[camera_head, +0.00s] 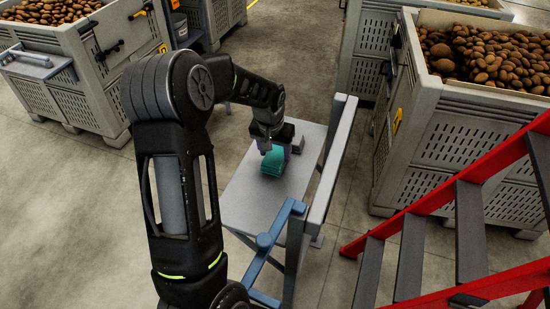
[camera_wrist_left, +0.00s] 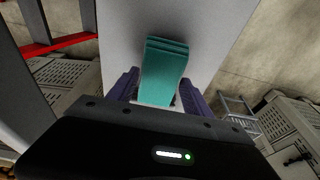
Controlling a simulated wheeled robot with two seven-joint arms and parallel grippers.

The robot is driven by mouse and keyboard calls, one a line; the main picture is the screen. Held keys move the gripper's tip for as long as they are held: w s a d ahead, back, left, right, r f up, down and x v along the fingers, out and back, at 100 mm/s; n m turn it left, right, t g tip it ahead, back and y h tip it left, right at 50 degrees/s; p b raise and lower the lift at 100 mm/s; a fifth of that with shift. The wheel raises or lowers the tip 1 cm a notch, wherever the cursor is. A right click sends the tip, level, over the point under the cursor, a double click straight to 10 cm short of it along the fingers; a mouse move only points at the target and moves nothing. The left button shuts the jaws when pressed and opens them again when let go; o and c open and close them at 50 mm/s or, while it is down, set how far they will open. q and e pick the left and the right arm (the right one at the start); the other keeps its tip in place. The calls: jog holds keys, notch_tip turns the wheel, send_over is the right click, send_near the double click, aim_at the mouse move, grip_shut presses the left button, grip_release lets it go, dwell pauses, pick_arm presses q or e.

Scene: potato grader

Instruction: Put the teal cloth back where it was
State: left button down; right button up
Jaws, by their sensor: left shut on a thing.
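The teal cloth (camera_head: 273,161) is a folded stack near the far end of a grey tabletop (camera_head: 248,203). My left gripper (camera_head: 273,151) reaches down from above and is shut on the cloth. In the left wrist view the cloth (camera_wrist_left: 164,75) sits between the two purple-grey fingers (camera_wrist_left: 160,95) and sticks out past them over the pale tabletop (camera_wrist_left: 205,25). I cannot tell whether the cloth touches the tabletop or hangs just above it. My right gripper is not in view.
A pale upright board (camera_head: 328,160) and a blue frame (camera_head: 275,235) border the table's right side. A red step ladder (camera_head: 440,205) stands at right. Potato crates stand at right (camera_head: 450,140) and upper left (camera_head: 85,80). The tabletop's near part is bare.

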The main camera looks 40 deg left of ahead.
pick_arm(q)
jog(key=shift+x, duration=0.95)
jog(key=shift+s+r, duration=0.1)
jog(key=shift+s, duration=0.05)
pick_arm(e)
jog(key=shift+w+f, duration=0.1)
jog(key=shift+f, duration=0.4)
pick_arm(q)
jog(key=shift+f+b, duration=0.2)
jog(key=shift+b, duration=0.15)
jog(key=shift+c, duration=2.2)
grip_release()
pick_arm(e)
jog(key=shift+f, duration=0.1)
pick_arm(q)
jog(key=shift+r, duration=0.15)
